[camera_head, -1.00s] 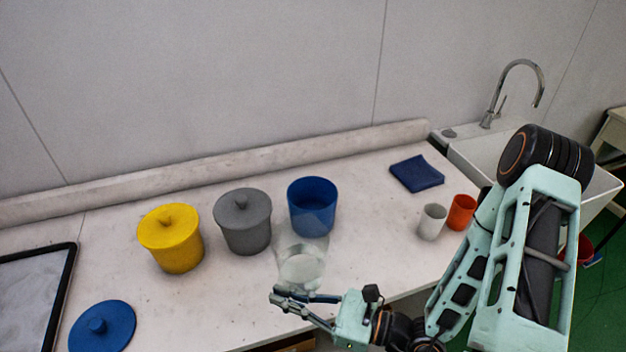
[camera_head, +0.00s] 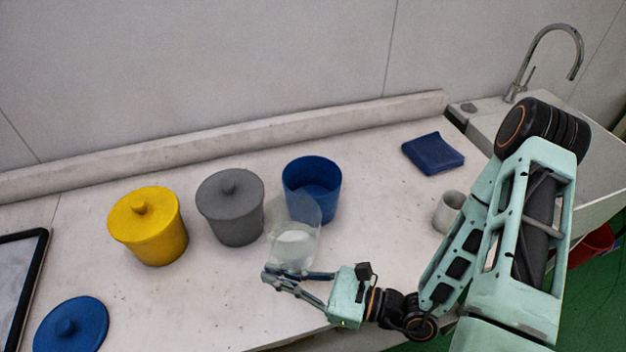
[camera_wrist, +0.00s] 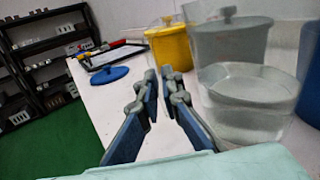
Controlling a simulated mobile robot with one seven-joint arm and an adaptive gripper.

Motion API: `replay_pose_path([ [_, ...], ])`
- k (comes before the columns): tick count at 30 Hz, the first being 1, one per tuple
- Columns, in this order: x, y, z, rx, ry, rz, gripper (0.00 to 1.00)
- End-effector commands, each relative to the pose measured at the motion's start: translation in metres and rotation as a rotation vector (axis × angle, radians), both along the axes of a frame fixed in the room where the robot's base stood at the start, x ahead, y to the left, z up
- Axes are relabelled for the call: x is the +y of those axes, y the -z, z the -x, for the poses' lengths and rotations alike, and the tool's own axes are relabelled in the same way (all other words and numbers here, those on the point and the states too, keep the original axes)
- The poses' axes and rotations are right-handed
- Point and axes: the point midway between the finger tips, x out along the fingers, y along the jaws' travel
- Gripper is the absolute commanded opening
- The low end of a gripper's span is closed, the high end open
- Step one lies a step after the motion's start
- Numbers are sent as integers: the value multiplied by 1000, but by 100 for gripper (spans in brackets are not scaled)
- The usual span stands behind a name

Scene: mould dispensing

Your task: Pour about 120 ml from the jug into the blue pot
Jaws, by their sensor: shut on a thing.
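In the wrist view the jug (camera_wrist: 252,105) is right of my fingers (camera_wrist: 163,82), and part of the blue pot (camera_wrist: 310,75) shows at the right edge. I see no stream of liquid. Whether the jug is slightly tilted is unclear.
A lidded grey pot (camera_head: 232,212) and a lidded yellow pot (camera_head: 150,230) stand left of the blue pot. A blue lid (camera_head: 72,325) and a black-rimmed tray (camera_head: 40,262) lie farther left. A white cup (camera_head: 447,210) and a folded blue cloth (camera_head: 432,153) are at right.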

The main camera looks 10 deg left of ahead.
Motion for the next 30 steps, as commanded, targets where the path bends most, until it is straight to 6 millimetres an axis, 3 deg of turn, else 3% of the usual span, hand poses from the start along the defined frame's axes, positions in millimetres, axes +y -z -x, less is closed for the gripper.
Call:
replay_pose_path([
  [3, 0, 16, 0, -4, 0, -3, 0],
  [11, 0, 24, 0, -4, 0, -3, 0],
  [21, 1, 24, -1, 0, -9, -4, 0],
  [30, 2, 6, -4, 86, -34, -14, 0],
])
